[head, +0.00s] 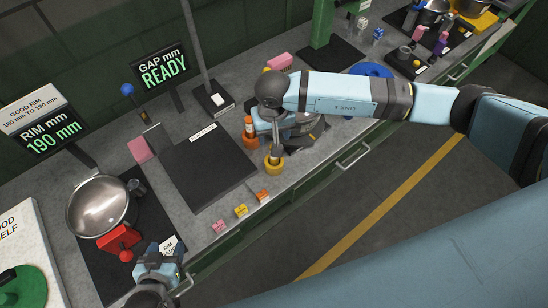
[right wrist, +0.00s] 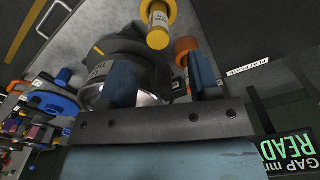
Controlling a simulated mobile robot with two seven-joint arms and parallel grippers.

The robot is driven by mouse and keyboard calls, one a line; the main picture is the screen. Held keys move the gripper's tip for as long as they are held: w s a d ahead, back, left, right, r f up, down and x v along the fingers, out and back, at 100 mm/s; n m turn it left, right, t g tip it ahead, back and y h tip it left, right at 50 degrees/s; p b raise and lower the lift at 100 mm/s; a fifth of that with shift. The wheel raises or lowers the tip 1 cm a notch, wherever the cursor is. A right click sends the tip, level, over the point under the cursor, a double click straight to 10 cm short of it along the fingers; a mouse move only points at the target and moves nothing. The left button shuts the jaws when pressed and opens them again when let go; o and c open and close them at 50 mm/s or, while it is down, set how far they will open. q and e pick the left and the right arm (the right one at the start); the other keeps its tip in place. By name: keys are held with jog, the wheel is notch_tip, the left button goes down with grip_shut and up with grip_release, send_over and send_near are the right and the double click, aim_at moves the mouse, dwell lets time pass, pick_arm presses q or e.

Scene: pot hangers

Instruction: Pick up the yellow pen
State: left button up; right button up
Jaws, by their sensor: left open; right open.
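A small yellow upright piece (head: 274,163), which I take for the yellow pen, stands near the counter's front edge in the head view. In the right wrist view it shows as a yellow cylinder (right wrist: 158,38) with a wider collar and a pale label, beyond the fingertips. My right gripper (head: 276,128) points down close by it, its fingers partly hidden by the wrist. In the right wrist view the right gripper's (right wrist: 162,75) two blue fingers are apart, with no pen between them. My left gripper (head: 160,262) is open at the lower left, near a red fixture.
An orange upright piece (head: 249,128) stands close to the yellow one, left of the right gripper. A dark flat plate (head: 208,165) lies further left. A silver pot (head: 98,207) sits beside the red fixture (head: 122,240). Small coloured blocks (head: 241,211) line the front edge.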

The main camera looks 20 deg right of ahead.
pick_arm(q)
jog(key=shift+w+f+b, duration=0.1)
jog(key=shift+f+b, duration=0.3)
jog(key=shift+f, duration=0.3)
pick_arm(e)
notch_tip(320, 180, down, 4)
jog(key=shift+r, duration=0.25)
pick_arm(q)
jog(key=shift+w+r, duration=0.15)
jog(key=shift+w, duration=0.1)
pick_arm(e)
jog(key=shift+f, duration=0.4)
pick_arm(q)
jog(key=shift+d+f+b, duration=0.1)
jog(key=shift+f+b, duration=0.25)
jog(key=shift+b, duration=0.15)
pick_arm(e)
notch_tip(320, 180, down, 4)
jog(key=shift+d+r, duration=0.1)
jog(key=shift+d, duration=0.05)
pick_arm(q)
jog(key=shift+s+d+f, duration=0.1)
jog(key=shift+f, duration=0.05)
pick_arm(e)
jog(key=shift+f, duration=0.45)
pick_arm(q)
jog(key=shift+h, duration=0.3)
pick_arm(e)
jog(key=shift+c, duration=0.2)
jog(key=c, duration=1)
